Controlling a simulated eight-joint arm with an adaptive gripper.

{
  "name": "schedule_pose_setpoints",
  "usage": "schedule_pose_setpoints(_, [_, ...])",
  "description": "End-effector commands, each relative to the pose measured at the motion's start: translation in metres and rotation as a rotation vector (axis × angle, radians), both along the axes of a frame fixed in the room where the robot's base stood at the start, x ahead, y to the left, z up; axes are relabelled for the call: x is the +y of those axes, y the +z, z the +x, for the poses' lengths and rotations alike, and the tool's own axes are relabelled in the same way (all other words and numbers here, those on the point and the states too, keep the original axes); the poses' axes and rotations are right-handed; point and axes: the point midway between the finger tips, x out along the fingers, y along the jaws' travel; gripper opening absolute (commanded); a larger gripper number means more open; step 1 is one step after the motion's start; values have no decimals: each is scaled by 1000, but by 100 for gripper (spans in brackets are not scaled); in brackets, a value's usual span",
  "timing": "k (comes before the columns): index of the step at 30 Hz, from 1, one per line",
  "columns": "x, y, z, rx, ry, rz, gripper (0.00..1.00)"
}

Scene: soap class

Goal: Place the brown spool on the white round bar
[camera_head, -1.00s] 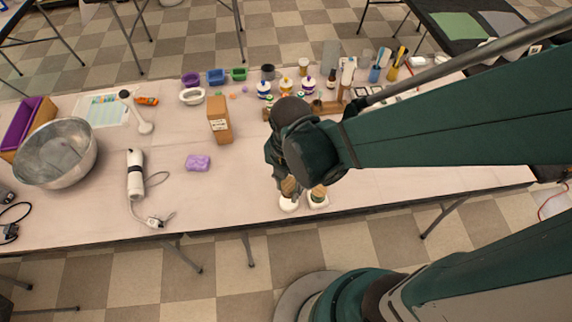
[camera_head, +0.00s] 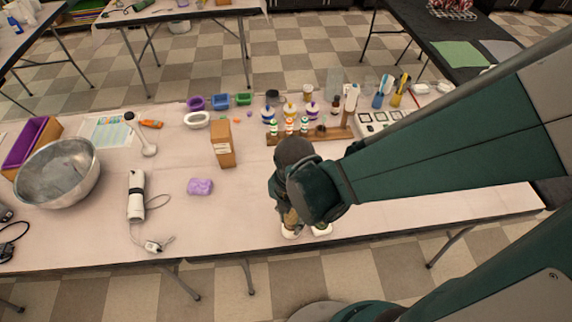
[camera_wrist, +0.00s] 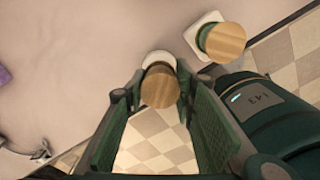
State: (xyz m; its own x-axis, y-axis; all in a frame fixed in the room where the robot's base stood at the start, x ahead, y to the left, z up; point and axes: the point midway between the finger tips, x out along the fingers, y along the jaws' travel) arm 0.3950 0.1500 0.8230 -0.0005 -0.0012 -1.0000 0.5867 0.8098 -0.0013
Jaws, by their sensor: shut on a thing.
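The brown spool (camera_wrist: 160,88), a wooden cylinder seen end-on, is between the two fingers of my gripper (camera_wrist: 157,95) in the wrist view. My gripper is shut on it. The white round bar (camera_wrist: 158,57) shows just past the spool, partly covered by it; I cannot tell whether they touch. In the head view my gripper (camera_head: 292,222) is low at the table's front edge. The spool (camera_head: 291,216) shows there just above the white round bar (camera_head: 290,233), partly hidden by my gripper.
A wooden-topped piece with a green band (camera_wrist: 226,42) stands on a white square bar (camera_wrist: 195,36) close by on the right. The table's front edge is near. A purple bar (camera_head: 200,187) and a brown box (camera_head: 222,145) stand left; a wooden rack (camera_head: 340,133) is behind.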

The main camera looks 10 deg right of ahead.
Motion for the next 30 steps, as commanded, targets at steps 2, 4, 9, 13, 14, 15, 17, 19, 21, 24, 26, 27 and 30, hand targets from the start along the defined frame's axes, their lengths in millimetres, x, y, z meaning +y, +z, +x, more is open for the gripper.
schedule_pose_setpoints(2, [0,-9,1,0,0,0,15])
schedule_pose_setpoints(4, [0,-14,0,0,0,0,15])
schedule_pose_setpoints(9, [0,-18,0,0,0,0,15])
schedule_pose_setpoints(13, [0,-18,0,0,0,0,15])
schedule_pose_setpoints(14, [0,-18,0,0,0,0,15])
schedule_pose_setpoints(15, [0,-18,0,0,0,0,15])
schedule_pose_setpoints(17, [0,-18,0,0,0,0,15])
schedule_pose_setpoints(19, [0,-19,0,0,0,0,15])
schedule_pose_setpoints(21, [0,-21,0,0,0,0,15])
schedule_pose_setpoints(24, [0,-21,0,0,0,0,33])
schedule_pose_setpoints(26, [0,-21,0,0,0,0,41])
schedule_pose_setpoints(27, [0,-21,0,0,0,0,42])
schedule_pose_setpoints(30, [0,-21,0,0,0,0,42])
